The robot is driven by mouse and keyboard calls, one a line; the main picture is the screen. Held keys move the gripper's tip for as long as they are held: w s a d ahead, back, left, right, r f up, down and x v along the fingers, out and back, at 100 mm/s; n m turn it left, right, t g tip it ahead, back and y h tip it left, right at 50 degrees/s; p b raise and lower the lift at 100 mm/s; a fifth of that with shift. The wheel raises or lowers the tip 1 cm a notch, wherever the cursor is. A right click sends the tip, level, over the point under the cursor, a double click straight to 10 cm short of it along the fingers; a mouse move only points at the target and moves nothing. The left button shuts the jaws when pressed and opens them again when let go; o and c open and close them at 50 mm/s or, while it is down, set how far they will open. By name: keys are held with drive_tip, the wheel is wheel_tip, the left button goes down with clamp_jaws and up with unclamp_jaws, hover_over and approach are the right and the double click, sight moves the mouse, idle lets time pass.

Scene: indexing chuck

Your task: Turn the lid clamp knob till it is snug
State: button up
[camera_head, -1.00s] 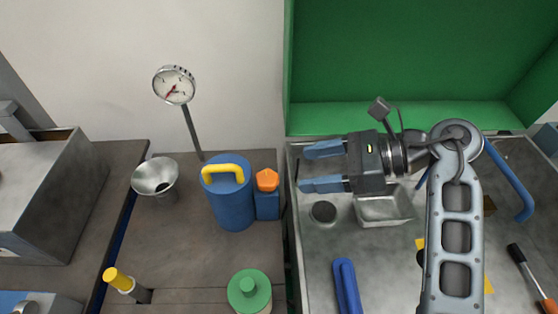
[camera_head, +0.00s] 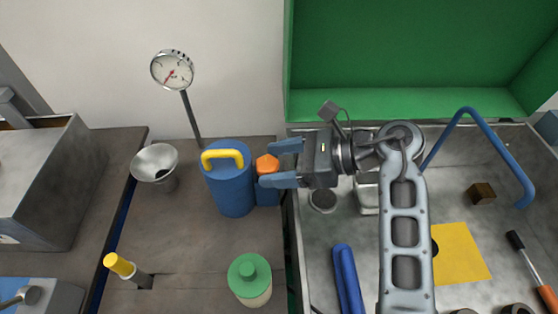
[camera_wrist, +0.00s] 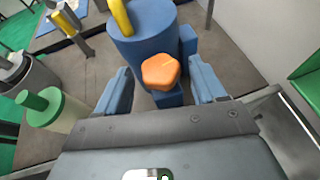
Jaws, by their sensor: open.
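The orange lid clamp knob (camera_head: 267,163) is a rounded, lobed knob on a small blue block (camera_head: 268,193) at the right side of the blue canister (camera_head: 230,192). The canister has a yellow handle (camera_head: 222,156). My gripper (camera_head: 266,163) points left with its two blue fingers apart, at the knob in the head view. In the wrist view the knob (camera_wrist: 161,71) lies ahead of and between the open fingers, with no visible contact. The gripper (camera_wrist: 160,90) is empty.
A metal funnel (camera_head: 156,164), a dial gauge on a post (camera_head: 172,70) and a green-lidded jar (camera_head: 249,278) stand around the canister. A yellow-topped peg (camera_head: 119,264) is at front left. A metal basin with a blue pipe (camera_head: 465,112) is at right.

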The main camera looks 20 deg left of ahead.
drive_tip(key=shift+c, duration=0.4)
drive_tip(key=c, duration=0.9)
drive_tip(key=shift+s+m+t, duration=0.1)
drive_tip(key=shift+m+t, duration=0.2)
drive_tip(key=shift+s+m+t+p, duration=0.2)
drive_tip(key=shift+m+t+p, duration=0.2)
drive_tip(key=shift+m+t, duration=0.6)
drive_tip(key=shift+s+m+t, duration=0.15)
drive_tip(key=shift+m+t, duration=0.65)
drive_tip(key=shift+t, duration=0.25)
drive_tip(key=shift+s+m+t, duration=0.15)
drive_tip(key=shift+m+t, duration=0.65)
drive_tip(key=shift+t, duration=0.25)
drive_tip(key=o, duration=1)
